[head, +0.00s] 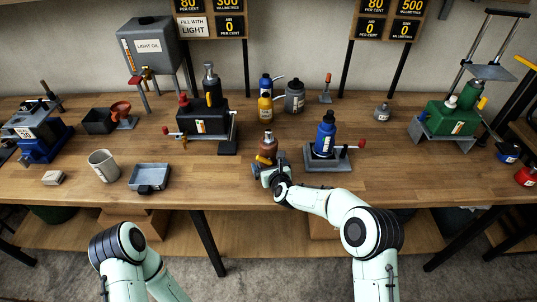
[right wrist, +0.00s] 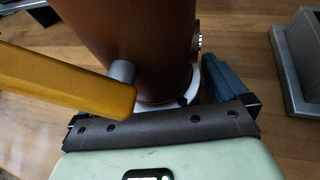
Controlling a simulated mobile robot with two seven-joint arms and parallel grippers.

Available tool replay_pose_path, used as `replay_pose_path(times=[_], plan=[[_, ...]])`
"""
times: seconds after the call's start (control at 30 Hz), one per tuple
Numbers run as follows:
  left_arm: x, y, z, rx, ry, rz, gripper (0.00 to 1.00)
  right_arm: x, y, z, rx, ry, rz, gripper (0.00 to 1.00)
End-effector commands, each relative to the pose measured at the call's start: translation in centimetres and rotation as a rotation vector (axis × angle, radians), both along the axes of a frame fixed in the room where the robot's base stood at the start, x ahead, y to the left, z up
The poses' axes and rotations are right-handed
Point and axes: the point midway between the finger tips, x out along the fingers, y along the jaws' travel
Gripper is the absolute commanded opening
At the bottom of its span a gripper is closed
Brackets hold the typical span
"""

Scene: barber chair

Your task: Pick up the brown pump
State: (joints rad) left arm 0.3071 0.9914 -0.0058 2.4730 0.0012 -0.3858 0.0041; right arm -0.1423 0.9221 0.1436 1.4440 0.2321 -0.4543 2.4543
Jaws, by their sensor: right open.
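The brown pump (head: 267,144) stands upright near the front of the table, left of the blue bottle. It has a yellow handle (head: 265,160) low on its front. In the right wrist view the brown body (right wrist: 130,45) fills the upper middle, with the handle (right wrist: 70,82) slanting in from the left. My right gripper (head: 270,163) is open, low at the pump's near side. One finger shows right of the pump's base in the wrist view; the other is hidden behind the handle. My left arm shows at the lower left, but its gripper is out of view.
A blue bottle on a grey stand (head: 326,164) is close to the right of the pump. A black machine (head: 203,125) stands to the left. Yellow (head: 265,108) and grey (head: 295,96) containers stand behind. A tray (head: 150,177) and mug (head: 103,165) are farther left.

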Motion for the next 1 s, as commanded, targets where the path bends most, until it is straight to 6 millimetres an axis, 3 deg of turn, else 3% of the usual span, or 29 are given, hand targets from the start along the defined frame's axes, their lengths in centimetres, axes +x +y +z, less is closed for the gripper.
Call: replay_pose_path(times=[0.3, 0.37, 0.6, 1.0], plan=[[0.2, 0.0, 0.2, -0.001, -0.002, -0.001, 0.94, 0.4, 0.1, -0.4, -0.001, 0.001, 0.000, 1.00], [0.2, 0.0, 0.2, -0.001, -0.001, 0.000, 0.94, 0.4, 0.1, -0.4, -0.001, 0.001, 0.000, 0.84], [0.2, 0.0, 0.2, -0.001, -0.001, 0.000, 0.94, 0.4, 0.1, -0.4, -0.001, 0.001, 0.000, 0.06], [0.2, 0.0, 0.2, -0.001, -0.002, -0.001, 0.94, 0.6, 0.1, 0.8, 0.002, -0.011, -0.003, 0.04]])
